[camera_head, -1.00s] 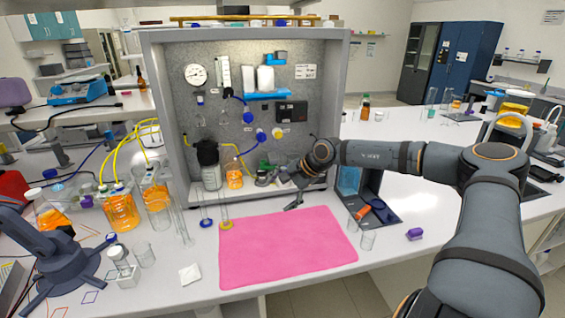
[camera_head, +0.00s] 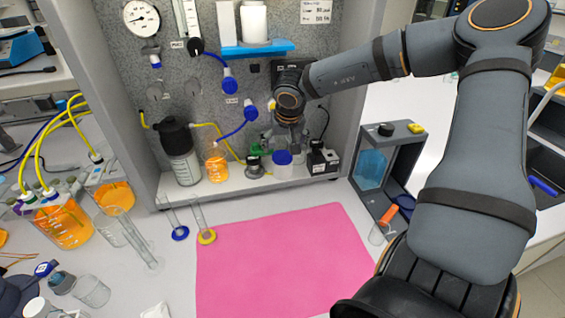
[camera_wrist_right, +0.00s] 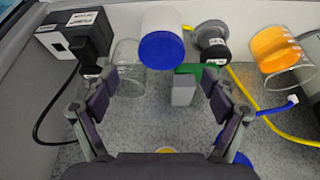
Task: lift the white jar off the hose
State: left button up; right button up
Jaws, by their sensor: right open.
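The white jar (camera_head: 283,170) has a blue lid and stands on the shelf at the foot of the grey panel. It also shows in the right wrist view (camera_wrist_right: 163,22), lid towards the camera. The yellow hose (camera_head: 232,146) runs from the orange flask towards the jar; its stretch at the jar is hidden, so I cannot tell how they touch. My right gripper (camera_head: 292,130) points down just above the jar. In the wrist view its fingers (camera_wrist_right: 160,85) are spread wide with nothing gripped; the jar lies beyond, between their lines. My left gripper is not in view.
Close beside the jar are a black-and-white box (camera_head: 322,160), a clear glass (camera_wrist_right: 127,70), a green piece (camera_wrist_right: 203,69) and a black round fitting (camera_wrist_right: 212,42). An orange flask (camera_head: 216,166) and a black-capped bottle (camera_head: 182,155) stand left. The pink mat (camera_head: 280,260) is clear.

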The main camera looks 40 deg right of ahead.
aim_at(282, 155)
jog(key=shift+w+d+f, duration=0.25)
jog(key=shift+w+f, duration=0.2)
jog(key=shift+f, duration=0.15)
jog(key=shift+f+p, duration=0.3)
jog(key=p+x, duration=0.1)
jog(key=x, duration=0.2)
jog(key=shift+w+f, duration=0.1)
jog(key=shift+f, duration=0.25)
jog(key=shift+w+d+f, duration=0.1)
jog(key=shift+w+f, duration=0.1)
jog(key=shift+f, duration=0.15)
jog(key=shift+s+r, duration=0.1)
jog(key=shift+s, duration=0.05)
jog(key=shift+c, duration=1.9)
jog(key=c, duration=0.8)
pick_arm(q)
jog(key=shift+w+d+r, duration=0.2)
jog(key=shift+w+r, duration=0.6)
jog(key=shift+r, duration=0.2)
pick_arm(e)
jog(key=shift+c, duration=0.2)
